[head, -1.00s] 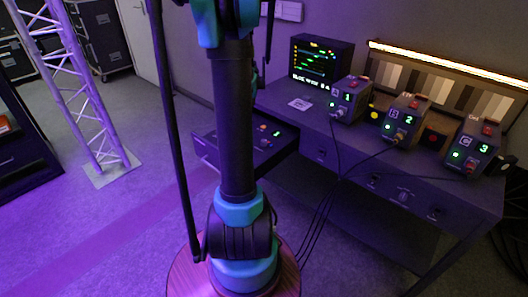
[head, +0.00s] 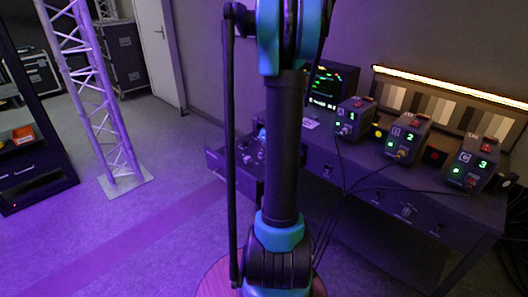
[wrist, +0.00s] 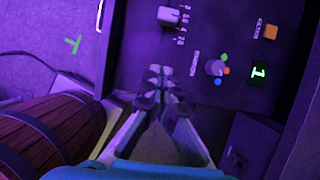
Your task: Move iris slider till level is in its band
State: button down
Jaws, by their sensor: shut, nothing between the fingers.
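A control drawer (head: 217,158) stands pulled out from the desk in the head view, partly behind my arm. In the wrist view its dark panel (wrist: 205,110) carries a pale slider knob (wrist: 168,15) beside a column of numbers at the top, probably the iris slider. My gripper (wrist: 160,70) is shut and empty over the panel, below that knob in the picture and apart from it. The monitor (head: 340,80) shows coloured traces and text; my arm hides its left part. I cannot read the level or its band.
A round selector (wrist: 213,67) with coloured dots, an orange button (wrist: 270,31) and a green "1" display (wrist: 259,73) lie right of my gripper. Numbered boxes 1 (head: 352,117), 2 (head: 407,137) and 3 (head: 473,163) stand on the desk with hanging cables. A truss (head: 100,110) stands left.

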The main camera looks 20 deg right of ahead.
aim_at(248, 160)
jog(key=x, duration=0.6)
jog(key=shift+w+f, duration=0.1)
jog(key=shift+f, duration=0.15)
jog(key=shift+w+a+r, duration=0.1)
jog(key=shift+w+a, duration=0.15)
jog(key=shift+w, duration=0.35)
jog(key=shift+w+a, duration=0.25)
jog(key=shift+w, duration=0.35)
jog(key=shift+w+a, duration=0.25)
jog(key=shift+w, duration=0.4)
